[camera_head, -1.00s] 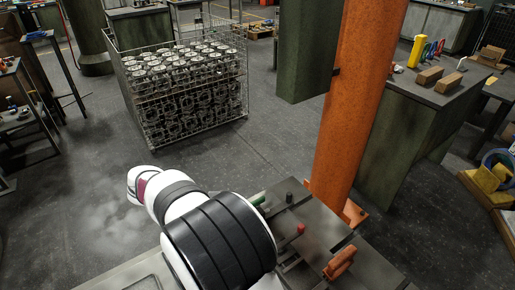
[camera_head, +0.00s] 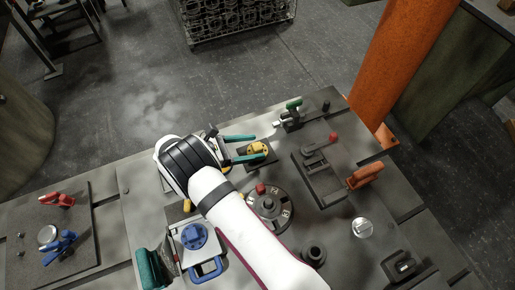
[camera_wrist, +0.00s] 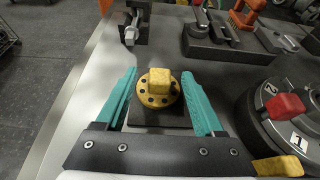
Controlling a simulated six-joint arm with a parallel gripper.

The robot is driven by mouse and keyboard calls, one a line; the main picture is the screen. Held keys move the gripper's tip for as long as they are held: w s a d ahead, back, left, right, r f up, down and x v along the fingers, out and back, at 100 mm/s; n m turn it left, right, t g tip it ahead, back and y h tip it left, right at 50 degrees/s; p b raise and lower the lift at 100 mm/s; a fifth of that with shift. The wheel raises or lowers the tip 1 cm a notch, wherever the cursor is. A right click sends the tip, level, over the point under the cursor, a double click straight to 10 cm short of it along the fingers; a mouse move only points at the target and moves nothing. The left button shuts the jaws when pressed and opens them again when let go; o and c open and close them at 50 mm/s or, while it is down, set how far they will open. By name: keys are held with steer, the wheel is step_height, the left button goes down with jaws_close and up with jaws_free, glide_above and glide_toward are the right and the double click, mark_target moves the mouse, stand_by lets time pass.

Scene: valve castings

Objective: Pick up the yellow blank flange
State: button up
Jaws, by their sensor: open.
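The yellow blank flange (camera_wrist: 158,90) is a round disc with dark bolt holes and a raised square block on top. It sits on a dark square plate (camera_wrist: 160,118) on the grey workbench. In the head view the flange (camera_head: 258,148) is near the bench's far edge. My gripper (camera_wrist: 160,80) is open, its two teal fingers on either side of the flange in the wrist view. In the head view the fingers (camera_head: 242,148) point right toward the flange. I see no contact between the fingers and the flange.
A numbered dial with a red block (camera_wrist: 285,106) stands close right of my gripper. A clamp with a green handle (camera_head: 293,106) and a fixture with an orange handle (camera_head: 365,176) stand beyond. A blue valve part (camera_head: 194,236) lies nearer. An orange column (camera_head: 405,65) rises behind the bench.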

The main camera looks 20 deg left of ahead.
steer(key=shift+x, duration=1.15)
jaws_close()
stand_by(0.5)
